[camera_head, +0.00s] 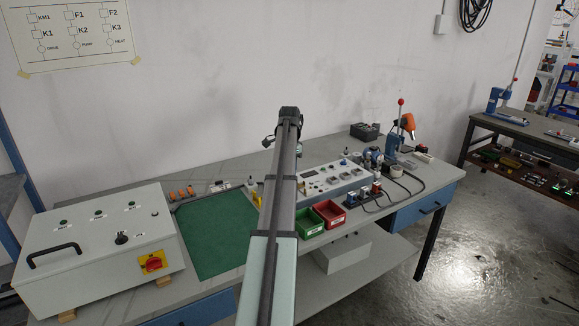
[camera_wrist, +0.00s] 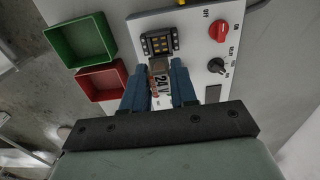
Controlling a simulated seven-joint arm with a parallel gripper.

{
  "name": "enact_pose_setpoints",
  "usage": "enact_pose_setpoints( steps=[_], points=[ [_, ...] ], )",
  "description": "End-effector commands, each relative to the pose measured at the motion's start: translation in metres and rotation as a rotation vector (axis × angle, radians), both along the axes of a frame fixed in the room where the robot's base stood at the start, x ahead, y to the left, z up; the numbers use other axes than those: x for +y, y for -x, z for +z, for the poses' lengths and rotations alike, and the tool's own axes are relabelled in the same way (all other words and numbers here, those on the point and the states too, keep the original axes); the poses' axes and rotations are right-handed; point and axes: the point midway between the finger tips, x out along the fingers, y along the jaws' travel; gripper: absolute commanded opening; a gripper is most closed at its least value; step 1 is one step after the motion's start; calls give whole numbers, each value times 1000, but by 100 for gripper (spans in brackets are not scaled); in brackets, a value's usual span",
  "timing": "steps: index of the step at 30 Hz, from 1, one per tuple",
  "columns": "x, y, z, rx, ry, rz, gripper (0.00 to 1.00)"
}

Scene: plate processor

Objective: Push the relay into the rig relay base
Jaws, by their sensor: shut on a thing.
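In the wrist view my gripper (camera_wrist: 160,80) is shut on the relay (camera_wrist: 160,83), a small pale block marked "24 V", held between two blue fingers. The rig relay base (camera_wrist: 160,43), a dark socket with several brass-coloured contacts, sits on the white rig panel (camera_wrist: 196,55) just beyond the relay in the picture. Its contacts are uncovered. The relay's far end shows close to the base's near edge; I cannot tell the height between them.
A green bin (camera_wrist: 80,60) and a red bin (camera_wrist: 101,94) stand left of the panel. A red knob (camera_wrist: 218,31) and a black knob (camera_wrist: 216,66) stick up to its right. A grey control box (camera_head: 90,258) and green mat (camera_head: 212,240) lie at the bench's left.

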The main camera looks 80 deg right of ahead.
Motion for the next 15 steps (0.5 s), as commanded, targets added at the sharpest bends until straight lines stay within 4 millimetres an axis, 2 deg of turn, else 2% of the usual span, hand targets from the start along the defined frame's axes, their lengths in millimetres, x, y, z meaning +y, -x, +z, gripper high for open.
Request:
enact_pose_setpoints(
  steps=[15],
  points=[
    [0,0,-39,0,1,-1,0]
  ],
)
